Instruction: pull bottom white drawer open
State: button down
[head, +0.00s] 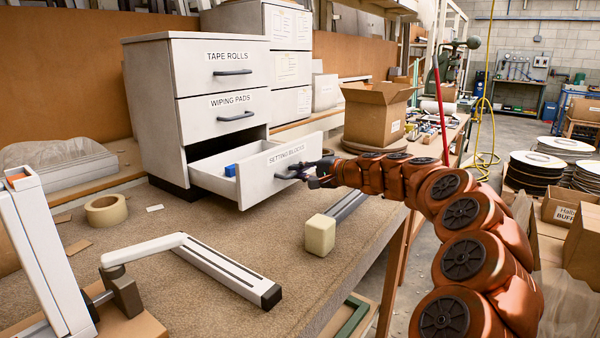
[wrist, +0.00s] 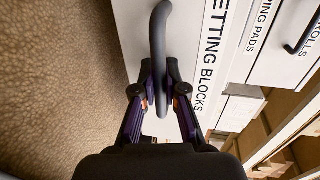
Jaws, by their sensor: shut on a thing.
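The bottom white drawer (head: 238,178), labelled SETTING BLOCKS, is pulled well out of the white cabinet (head: 150,110). A blue item (head: 230,170) lies inside it. My gripper (head: 300,174) is at the drawer's front and shut on its dark handle (wrist: 160,40). In the wrist view the two fingers (wrist: 161,92) sit on either side of the handle bar. The drawer front (wrist: 190,70) fills the area behind the handle. The two drawers above, TAPE ROLLS (head: 230,70) and WIPING PADS (head: 230,110), are closed.
A cream block (head: 320,236) stands on the bench (head: 300,275) in front of the drawer. A white angled bar (head: 205,262) and a tape roll (head: 106,210) lie to the left. A cardboard box (head: 378,112) stands behind my arm.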

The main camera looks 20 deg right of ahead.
jog(key=c, duration=1.2)
grip_release()
jog(key=v, duration=1.2)
